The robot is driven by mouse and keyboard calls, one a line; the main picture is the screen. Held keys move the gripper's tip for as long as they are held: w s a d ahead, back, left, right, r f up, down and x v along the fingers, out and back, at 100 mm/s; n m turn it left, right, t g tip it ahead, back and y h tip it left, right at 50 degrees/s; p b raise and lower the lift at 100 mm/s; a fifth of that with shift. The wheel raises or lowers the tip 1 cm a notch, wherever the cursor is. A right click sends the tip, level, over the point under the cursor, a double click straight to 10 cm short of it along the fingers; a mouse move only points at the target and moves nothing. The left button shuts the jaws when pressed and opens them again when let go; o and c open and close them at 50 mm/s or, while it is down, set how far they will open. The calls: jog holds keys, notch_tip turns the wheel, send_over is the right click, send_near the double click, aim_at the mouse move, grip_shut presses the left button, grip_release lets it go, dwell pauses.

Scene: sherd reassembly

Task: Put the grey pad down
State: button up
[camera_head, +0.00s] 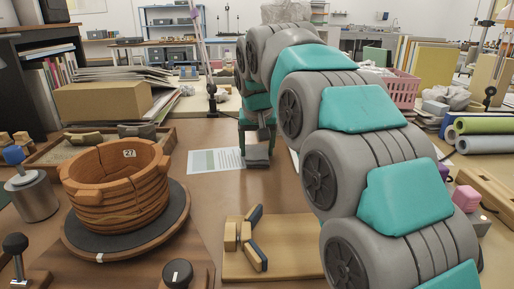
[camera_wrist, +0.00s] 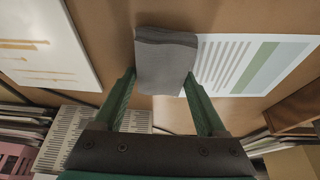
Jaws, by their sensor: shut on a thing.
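The grey pad (camera_wrist: 165,62) is a small dark-grey block with a layered edge. It sits between the two green fingertips of my gripper (camera_wrist: 160,78), which is shut on it. In the head view the pad (camera_head: 257,156) shows at the lower end of my gripper (camera_head: 257,143), over the table beside a printed sheet. In the wrist view it overlaps the sheet's left edge. I cannot tell whether its underside touches the table.
The printed sheet (camera_head: 215,161) lies left of the pad. A cracked brown pot (camera_head: 115,195) stands on a round turntable (camera_head: 180,212) at left. A wooden board (camera_head: 285,262) with several small blocks lies in front. Bare table (camera_head: 205,195) shows between them.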

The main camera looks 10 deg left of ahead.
aim_at(258, 158)
jog(key=shift+f, duration=0.25)
jog(key=o, duration=1.1)
jog(key=shift+s+f, duration=0.1)
jog(key=shift+f, duration=0.1)
jog(key=shift+o, duration=0.2)
jog(key=shift+r, duration=0.1)
jog(key=shift+r, duration=0.3)
jog(key=v, duration=1.2)
